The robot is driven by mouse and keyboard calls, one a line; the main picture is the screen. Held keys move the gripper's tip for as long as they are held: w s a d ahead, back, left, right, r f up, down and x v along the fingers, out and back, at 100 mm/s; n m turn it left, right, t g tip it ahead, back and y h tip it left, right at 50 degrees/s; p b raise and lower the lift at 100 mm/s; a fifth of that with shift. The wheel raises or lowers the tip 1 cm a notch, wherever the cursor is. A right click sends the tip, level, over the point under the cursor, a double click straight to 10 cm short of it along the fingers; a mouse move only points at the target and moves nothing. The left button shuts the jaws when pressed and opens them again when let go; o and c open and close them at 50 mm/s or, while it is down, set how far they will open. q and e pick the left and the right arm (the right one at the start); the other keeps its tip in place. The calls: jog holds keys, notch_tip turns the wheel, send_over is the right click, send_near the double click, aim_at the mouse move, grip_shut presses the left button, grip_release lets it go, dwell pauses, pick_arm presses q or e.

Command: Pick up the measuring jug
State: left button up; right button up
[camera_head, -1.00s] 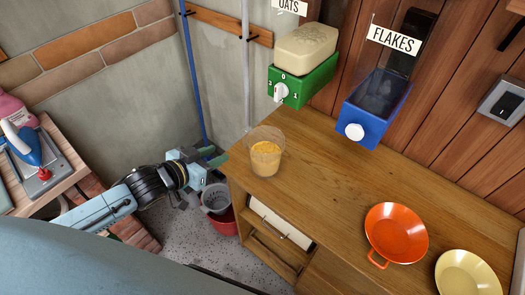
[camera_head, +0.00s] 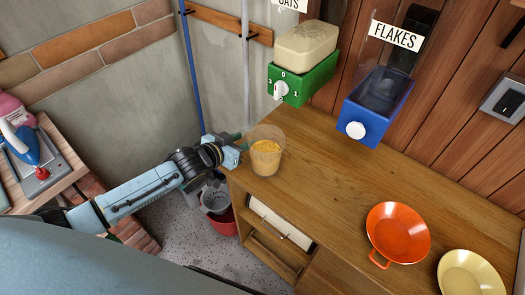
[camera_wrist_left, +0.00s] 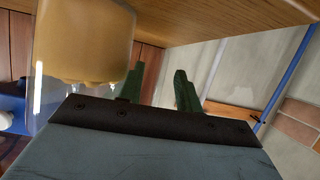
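The measuring jug (camera_head: 266,160) is clear and partly filled with yellow-orange flakes. It stands upright on the wooden counter near its left corner. In the left wrist view the jug (camera_wrist_left: 82,45) fills the upper left, very close. My left gripper (camera_wrist_left: 160,88) is open, with a visible gap between its green fingers. The jug appears beside one finger, not in the gap; I cannot tell whether they touch. In the head view the left gripper (camera_head: 243,145) is at the jug's left side, its fingertips partly hard to make out. My right gripper is not in view.
The wooden counter (camera_head: 330,165) is clear right of the jug. An orange pan (camera_head: 398,232) and a cream bowl (camera_head: 470,278) stand farther right. A green dispenser (camera_head: 303,80) and a blue dispenser (camera_head: 375,108) hang above. Buckets (camera_head: 217,205) stand on the floor below.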

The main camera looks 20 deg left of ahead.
pick_arm(q)
jog(key=shift+w, duration=0.1)
grip_shut()
jog(key=shift+r, duration=0.2)
dwell(0.5)
